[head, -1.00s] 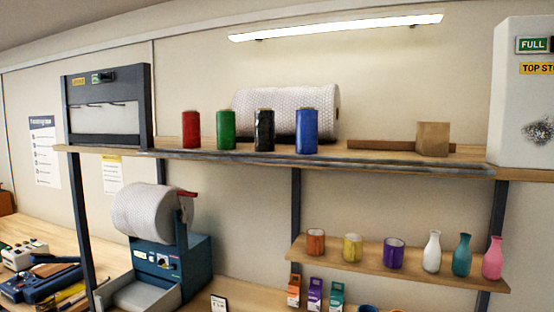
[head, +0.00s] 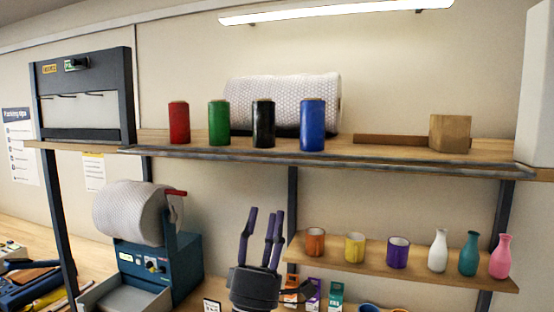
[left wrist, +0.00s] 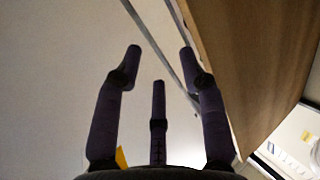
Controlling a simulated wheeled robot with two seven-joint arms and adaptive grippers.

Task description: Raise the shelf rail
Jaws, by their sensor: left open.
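The shelf rail (head: 330,163) is a thin, worn grey metal bar. It lies low along the front edge of the upper wooden shelf (head: 390,152), roughly level with the boards. My left gripper (head: 266,212) points up below and in front of the rail, apart from it, with its dark fingers spread and nothing between them. In the left wrist view my left gripper (left wrist: 160,60) is also open and empty, with the wooden shelf (left wrist: 255,60) to its right. A thin grey bar slants past the fingertips there; I cannot tell whether it is the rail. My right gripper is not in view.
On the upper shelf stand red (head: 179,123), green (head: 219,123), black (head: 264,124) and blue (head: 312,125) rolls, a bubble-wrap roll (head: 285,92) and a wooden block (head: 450,134). Cups and vases stand on the lower shelf (head: 335,262). A blue dispenser (head: 185,262) stands at left.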

